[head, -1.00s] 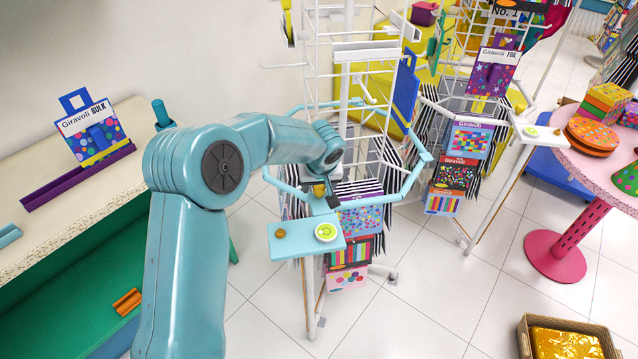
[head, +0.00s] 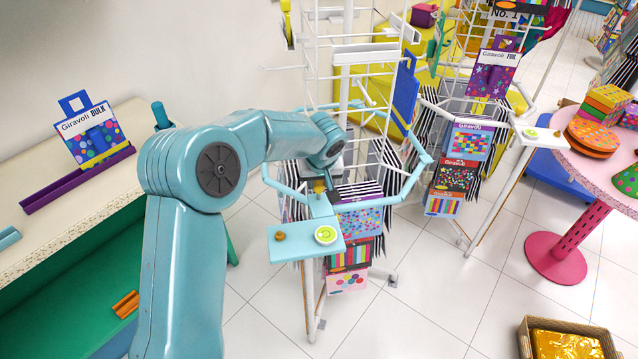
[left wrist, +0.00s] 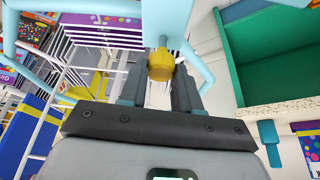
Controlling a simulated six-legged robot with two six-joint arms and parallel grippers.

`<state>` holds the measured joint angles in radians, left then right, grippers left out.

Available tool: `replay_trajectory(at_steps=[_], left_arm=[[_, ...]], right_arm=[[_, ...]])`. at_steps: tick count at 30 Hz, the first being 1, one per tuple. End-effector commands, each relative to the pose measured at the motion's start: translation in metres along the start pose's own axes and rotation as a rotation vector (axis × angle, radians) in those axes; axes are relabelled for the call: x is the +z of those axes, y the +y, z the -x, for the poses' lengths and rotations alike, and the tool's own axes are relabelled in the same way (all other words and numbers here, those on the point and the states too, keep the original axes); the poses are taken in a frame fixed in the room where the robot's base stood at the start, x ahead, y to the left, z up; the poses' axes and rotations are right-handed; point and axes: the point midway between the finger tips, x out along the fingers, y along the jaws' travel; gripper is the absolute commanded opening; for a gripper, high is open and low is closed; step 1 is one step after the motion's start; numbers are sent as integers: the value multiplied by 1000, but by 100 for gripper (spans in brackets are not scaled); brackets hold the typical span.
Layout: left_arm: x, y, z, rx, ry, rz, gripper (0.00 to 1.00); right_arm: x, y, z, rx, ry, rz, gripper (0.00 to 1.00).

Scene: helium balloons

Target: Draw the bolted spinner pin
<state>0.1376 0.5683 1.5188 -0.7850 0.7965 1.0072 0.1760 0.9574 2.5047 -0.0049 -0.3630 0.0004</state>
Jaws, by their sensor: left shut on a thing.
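The spinner pin shows as a yellow knob (head: 319,186) at the inner end of the light-blue arm of the near wire spinner rack (head: 366,55). In the left wrist view the yellow knob (left wrist: 160,66) stands at the fingertips, over a light-blue part. My left gripper (head: 324,179) reaches down to it from above and is shut on the knob. Its grey fingers (left wrist: 160,82) lie on either side in the left wrist view. The pin's lower part is hidden. My right gripper is not in view.
A light-blue shelf (head: 292,246) with a small gold knob (head: 280,237) and a round green-and-white piece (head: 326,235) juts out in front. Light-blue rails ring the rack. A counter (head: 95,190) stands left, and a second rack (head: 462,130) stands right.

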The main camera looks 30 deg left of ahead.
Motion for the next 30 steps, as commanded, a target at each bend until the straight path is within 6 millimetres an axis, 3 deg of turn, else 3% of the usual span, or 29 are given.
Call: replay_trajectory(at_steps=[3, 4, 6, 17, 20, 30], left_arm=[[-4, 0, 3, 4, 9, 2, 0], [-4, 0, 3, 4, 10, 2, 42], [-4, 0, 3, 4, 9, 2, 58], [-3, 0, 8, 4, 8, 1, 58], [-3, 1, 23, 6, 9, 1, 58], [-2, 1, 112, 8, 11, 2, 58]], right_arm=[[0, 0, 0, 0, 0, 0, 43], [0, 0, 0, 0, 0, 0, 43], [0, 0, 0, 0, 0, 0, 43], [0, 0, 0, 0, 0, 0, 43], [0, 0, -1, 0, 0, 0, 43], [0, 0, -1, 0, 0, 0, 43]])
